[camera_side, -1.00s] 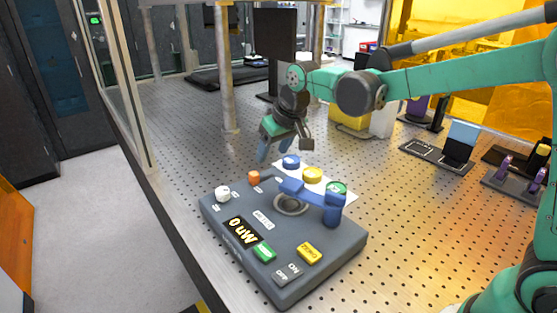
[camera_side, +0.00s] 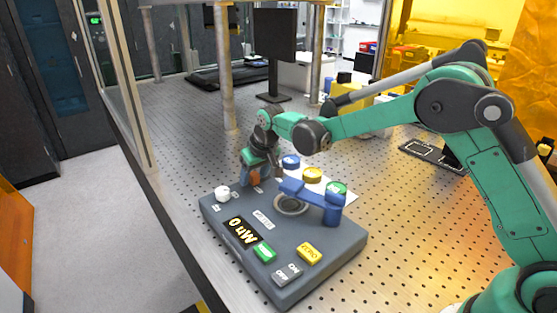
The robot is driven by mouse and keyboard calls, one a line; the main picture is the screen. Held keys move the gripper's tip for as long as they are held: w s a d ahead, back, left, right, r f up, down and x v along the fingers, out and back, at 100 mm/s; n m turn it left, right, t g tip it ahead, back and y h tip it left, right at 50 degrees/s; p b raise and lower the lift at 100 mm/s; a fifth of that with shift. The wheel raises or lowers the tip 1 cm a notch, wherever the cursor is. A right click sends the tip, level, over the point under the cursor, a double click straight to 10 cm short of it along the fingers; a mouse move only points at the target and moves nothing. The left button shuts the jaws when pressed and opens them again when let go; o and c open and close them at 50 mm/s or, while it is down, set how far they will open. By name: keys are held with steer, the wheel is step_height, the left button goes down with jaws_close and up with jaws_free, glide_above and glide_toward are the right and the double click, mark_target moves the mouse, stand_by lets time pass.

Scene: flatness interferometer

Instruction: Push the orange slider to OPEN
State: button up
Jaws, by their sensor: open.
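The orange slider (camera_side: 255,180) is a small block near the far edge of the dark grey control panel (camera_side: 235,268). My gripper (camera_side: 250,180) is open and low over the panel's far side, right at the slider. The slider's labels are too small to read.
The panel also bears a white knob (camera_side: 222,193), a lit display (camera_side: 242,232), a green button (camera_side: 264,251), a yellow button (camera_side: 308,252) and a blue arm (camera_side: 312,195). Blue, yellow and green round pieces stand behind it.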

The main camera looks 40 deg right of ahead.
jaws_close()
stand_by(1.4)
